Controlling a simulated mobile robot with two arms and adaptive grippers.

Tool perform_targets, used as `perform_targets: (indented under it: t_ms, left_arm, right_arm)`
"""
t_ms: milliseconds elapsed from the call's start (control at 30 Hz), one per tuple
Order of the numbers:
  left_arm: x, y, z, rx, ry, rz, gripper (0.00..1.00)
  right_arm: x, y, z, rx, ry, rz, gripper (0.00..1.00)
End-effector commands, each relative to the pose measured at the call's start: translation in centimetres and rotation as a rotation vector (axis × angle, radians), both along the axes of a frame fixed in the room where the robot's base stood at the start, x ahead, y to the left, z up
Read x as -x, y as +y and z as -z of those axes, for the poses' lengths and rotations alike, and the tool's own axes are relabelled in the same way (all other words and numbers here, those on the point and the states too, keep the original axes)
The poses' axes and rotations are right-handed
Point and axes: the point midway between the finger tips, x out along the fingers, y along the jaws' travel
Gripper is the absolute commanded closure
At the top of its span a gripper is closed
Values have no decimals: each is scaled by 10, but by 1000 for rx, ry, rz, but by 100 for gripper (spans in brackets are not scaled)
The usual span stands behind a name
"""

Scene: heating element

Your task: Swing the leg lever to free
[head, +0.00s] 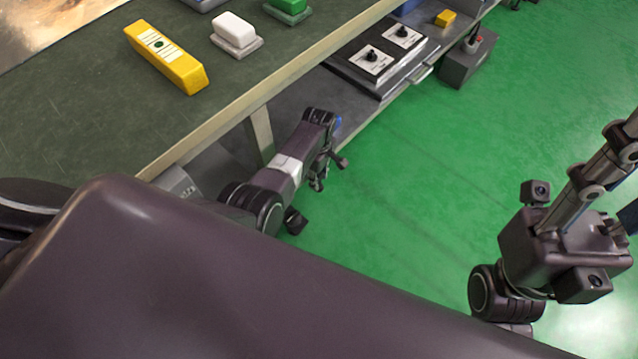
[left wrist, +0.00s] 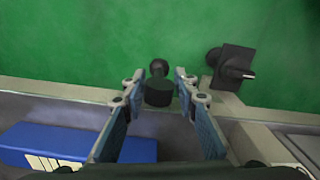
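My left gripper (head: 327,160) reaches below the table's front edge, over the lower shelf's edge. In the left wrist view its two blue-padded fingers (left wrist: 160,88) are open and apart. A black round-ended knob (left wrist: 159,88) shows in the gap between the fingertips; I cannot tell whether they touch it. To its right is a dark bracket with a short light-tipped lever (left wrist: 235,70). Which of these is the leg lever is unclear, and no label on it is readable. My right gripper (head: 610,160) is at the right, partly cut off, away from the table.
The tabletop (head: 70,120) holds a yellow bar (head: 165,58), a white block (head: 235,30) and a green block (head: 288,5). A panel with two black knobs (head: 385,48) and a grey box (head: 468,58) are farther along. A blue box (left wrist: 60,145) lies behind the shelf edge.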

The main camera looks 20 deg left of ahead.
Motion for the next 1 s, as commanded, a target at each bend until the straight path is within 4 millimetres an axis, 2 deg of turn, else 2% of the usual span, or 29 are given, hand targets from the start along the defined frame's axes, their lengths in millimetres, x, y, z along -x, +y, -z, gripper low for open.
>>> perform_targets:
  t_ms: [33, 200, 567, 800, 1000]
  left_arm:
    - [-1, 0, 10, -1, 0, 0, 73]
    - [-1, 0, 20, -1, -1, 0, 73]
    - [-1, 0, 22, -1, -1, -1, 73]
    - [-1, 0, 22, -1, -1, -1, 99]
    - [0, 0, 23, -1, 1, -1, 100]
  right_arm:
    - [0, 0, 2, 0, -19, 1, 60]
    - [-2, 1, -2, 3, -41, 2, 60]
    - [-3, 1, -4, 4, -44, 3, 60]
    - [-3, 2, -4, 4, -44, 3, 60]
    - [-3, 2, -4, 4, -44, 3, 60]
